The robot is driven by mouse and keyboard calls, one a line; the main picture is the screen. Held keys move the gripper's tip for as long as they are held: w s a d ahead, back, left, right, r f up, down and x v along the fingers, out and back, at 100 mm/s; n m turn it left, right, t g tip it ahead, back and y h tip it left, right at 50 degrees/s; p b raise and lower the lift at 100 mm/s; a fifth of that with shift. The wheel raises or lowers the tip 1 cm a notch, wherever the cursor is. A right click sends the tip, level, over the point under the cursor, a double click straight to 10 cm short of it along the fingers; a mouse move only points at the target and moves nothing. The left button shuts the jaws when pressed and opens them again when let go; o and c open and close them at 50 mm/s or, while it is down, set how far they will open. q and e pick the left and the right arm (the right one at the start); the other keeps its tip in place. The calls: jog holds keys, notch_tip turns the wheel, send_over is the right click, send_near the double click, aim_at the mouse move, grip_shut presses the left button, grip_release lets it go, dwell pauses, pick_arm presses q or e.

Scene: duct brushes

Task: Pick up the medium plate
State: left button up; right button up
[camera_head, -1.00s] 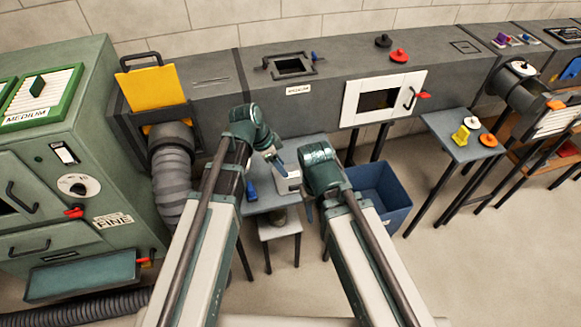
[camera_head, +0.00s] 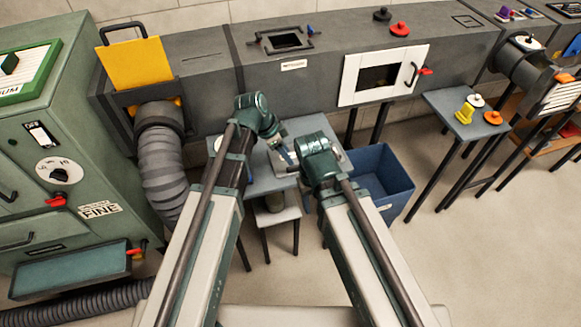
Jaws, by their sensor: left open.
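A green-framed panel with pale slats and a dark green handle, which I take for the medium plate (camera_head: 38,78), lies on top of the green cabinet at the far left. The picture edge cuts it off, and only "UM" of its label shows. My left gripper (camera_head: 284,157) is open over the small grey-blue table, well to the right of the panel. My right gripper (camera_head: 301,171) is beside it, with its fingers mostly hidden by its own wrist.
The green cabinet (camera_head: 75,150) has a dial and red levers. A grey duct (camera_head: 205,90) runs along the wall, with a yellow plate (camera_head: 137,64) at its left end. A blue bin (camera_head: 385,203) stands right of the small table (camera_head: 262,183).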

aim_at(294, 166)
pick_arm(q)
jog(key=shift+d+f, duration=0.25)
jog(key=shift+f, duration=0.3)
pick_arm(e)
jog(key=shift+f, duration=0.5)
pick_arm(q)
jog(key=shift+f, duration=0.1)
pick_arm(e)
jog(key=shift+f, duration=0.15)
pick_arm(q)
jog(key=b+x, duration=0.5)
jog(key=shift+s+a+f, duration=0.1)
jog(key=shift+s+f, duration=0.05)
jog(key=shift+s, duration=0.2)
pick_arm(e)
notch_tip(294, 166, down, 5)
jog(key=shift+r, duration=0.15)
pick_arm(q)
grip_shut()
